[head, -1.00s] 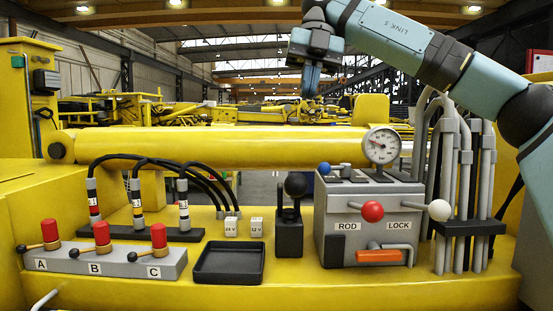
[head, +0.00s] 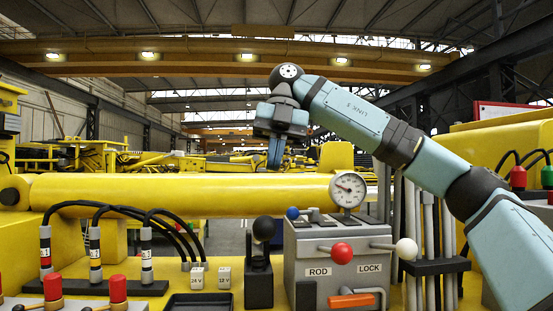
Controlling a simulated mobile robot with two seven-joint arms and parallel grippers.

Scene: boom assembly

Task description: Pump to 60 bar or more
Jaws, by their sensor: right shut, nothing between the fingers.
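The round white pressure gauge (head: 348,189) stands above the grey valve box (head: 300,238); its needle points up and left, and its figures are too small to read surely. The box carries a red knob (head: 341,253) and a white knob (head: 406,248) by the ROD and LOCK labels, and an orange handle (head: 351,300) low on its front. My right gripper (head: 275,165) is shut and empty, pointing down, above and left of the gauge in the picture, touching nothing visible. My left gripper is out of view.
A long yellow cylinder (head: 180,195) runs behind the controls. Black hoses with banded couplings (head: 95,254) stand at left, near red-topped levers (head: 118,289). White 24 V and 12 V blocks (head: 197,278) and a black tray (head: 200,300) lie left of the black lever. Grey pipes (head: 410,220) rise at right.

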